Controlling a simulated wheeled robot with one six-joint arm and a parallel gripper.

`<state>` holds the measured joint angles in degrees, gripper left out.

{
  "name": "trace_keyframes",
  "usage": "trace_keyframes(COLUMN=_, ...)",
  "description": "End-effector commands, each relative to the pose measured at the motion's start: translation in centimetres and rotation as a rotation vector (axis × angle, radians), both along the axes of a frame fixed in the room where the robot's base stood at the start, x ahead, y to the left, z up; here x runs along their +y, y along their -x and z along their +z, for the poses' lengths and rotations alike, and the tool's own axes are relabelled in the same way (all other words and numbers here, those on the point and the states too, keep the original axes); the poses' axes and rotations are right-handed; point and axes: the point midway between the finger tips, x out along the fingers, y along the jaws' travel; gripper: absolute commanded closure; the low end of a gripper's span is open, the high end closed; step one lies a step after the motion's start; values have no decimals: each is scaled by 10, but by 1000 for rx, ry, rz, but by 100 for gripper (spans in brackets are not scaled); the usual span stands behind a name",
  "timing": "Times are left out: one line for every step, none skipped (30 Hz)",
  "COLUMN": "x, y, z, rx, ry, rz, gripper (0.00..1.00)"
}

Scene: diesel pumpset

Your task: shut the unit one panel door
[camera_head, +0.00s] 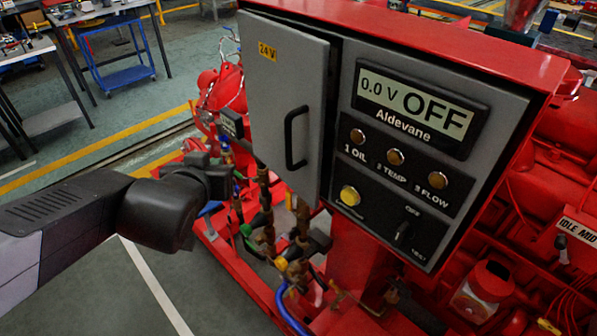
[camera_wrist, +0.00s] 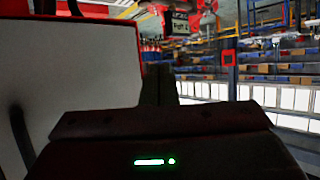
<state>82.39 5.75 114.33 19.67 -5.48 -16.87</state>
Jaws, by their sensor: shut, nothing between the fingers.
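The unit one panel door (camera_head: 283,90) is a light grey door with a yellow 24V label and a black bar handle (camera_head: 296,138). It stands ajar at the left of the red panel box (camera_head: 410,20), with a dark gap along its right side. My gripper (camera_head: 232,183) is left of the door's lower part, apart from the handle; its exact distance from the door is unclear. In the wrist view its fingers (camera_wrist: 160,75) are together and empty. A pale grey panel, likely the door (camera_wrist: 80,90), fills the left there.
The panel face has a display (camera_head: 420,105) reading 0.0 V OFF, several round lamps and a switch (camera_head: 405,228). Pipes and valves (camera_head: 275,225) stand below the door, close to my gripper. Open floor (camera_head: 75,260) lies to the left.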

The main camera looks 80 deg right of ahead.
Motion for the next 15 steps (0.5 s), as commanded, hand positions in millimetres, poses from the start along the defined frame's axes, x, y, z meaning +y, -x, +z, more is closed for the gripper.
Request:
trace_keyframes(x=-1, y=-5, z=0, rx=-28, ry=30, rz=-26, gripper=100)
trace_keyframes(x=-2, y=-6, z=0, rx=-45, ry=54, rz=-50, gripper=100)
trace_keyframes(x=-2, y=-7, z=-1, rx=-64, ry=84, rz=-83, gripper=100)
trace_keyframes(x=-1, y=-6, z=-2, rx=-75, ry=106, rz=-111, gripper=100)
trace_keyframes(x=0, y=-6, z=-3, rx=-86, ry=127, rz=-140, gripper=100)
trace_keyframes(x=3, y=-3, z=-4, rx=-95, ry=153, rz=-182, gripper=100)
trace_keyframes(x=5, y=-1, z=-5, rx=-99, ry=172, rz=-214, gripper=100)
trace_keyframes(x=8, y=2, z=-6, rx=-101, ry=191, rz=-248, gripper=100)
trace_keyframes(x=13, y=6, z=-7, rx=-101, ry=214, rz=-296, gripper=100)
trace_keyframes(x=17, y=10, z=-8, rx=-97, ry=231, rz=-333, gripper=100)
trace_keyframes(x=23, y=13, z=-9, rx=-89, ry=247, rz=-370, gripper=100)
trace_keyframes(x=30, y=19, z=-10, rx=-78, ry=267, rz=-422, gripper=100)
trace_keyframes(x=37, y=24, z=-10, rx=-66, ry=282, rz=-462, gripper=100)
trace_keyframes(x=44, y=28, z=-10, rx=-50, ry=296, rz=-500, gripper=100)
trace_keyframes(x=54, y=35, z=-10, rx=-27, ry=314, rz=-552, gripper=100)
